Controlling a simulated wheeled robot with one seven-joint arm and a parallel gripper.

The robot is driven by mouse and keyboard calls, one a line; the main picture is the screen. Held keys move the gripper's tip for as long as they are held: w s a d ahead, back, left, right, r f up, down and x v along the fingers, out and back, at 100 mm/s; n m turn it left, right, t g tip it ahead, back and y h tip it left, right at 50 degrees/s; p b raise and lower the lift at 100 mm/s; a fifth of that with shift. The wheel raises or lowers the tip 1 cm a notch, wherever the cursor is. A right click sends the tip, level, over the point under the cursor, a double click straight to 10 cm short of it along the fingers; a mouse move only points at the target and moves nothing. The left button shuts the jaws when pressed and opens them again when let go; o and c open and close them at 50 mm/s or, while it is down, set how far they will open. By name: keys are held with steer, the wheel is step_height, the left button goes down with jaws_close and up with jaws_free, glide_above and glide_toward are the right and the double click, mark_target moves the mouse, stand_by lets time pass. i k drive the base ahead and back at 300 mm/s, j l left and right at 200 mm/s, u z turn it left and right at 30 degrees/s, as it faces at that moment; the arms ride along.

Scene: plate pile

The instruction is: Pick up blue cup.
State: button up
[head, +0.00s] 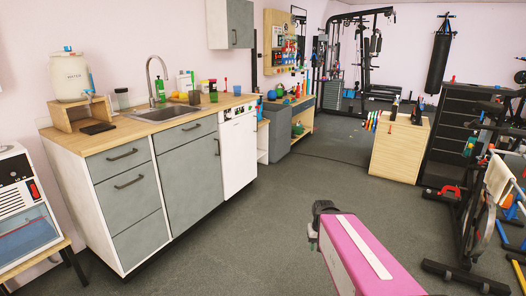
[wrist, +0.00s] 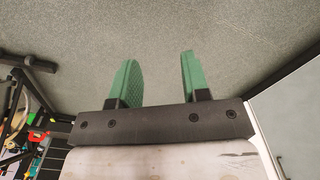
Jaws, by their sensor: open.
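My gripper (wrist: 159,74) is open and empty in the wrist view, its two green fingers apart over bare grey floor. A small blue object (head: 237,90), possibly the blue cup, stands near the right end of the wooden counter (head: 150,126). It is too small to identify for certain. My gripper is well away from it, out over the floor. No cup shows in the wrist view.
The counter also holds a sink (head: 170,113), a water dispenser (head: 69,76) and a green cup (head: 213,91). A wooden box (head: 399,149) stands at the back right. An exercise bike (head: 484,205) is at the right. The floor between is clear.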

mark_target(237, 88)
steer(key=i, duration=2.05)
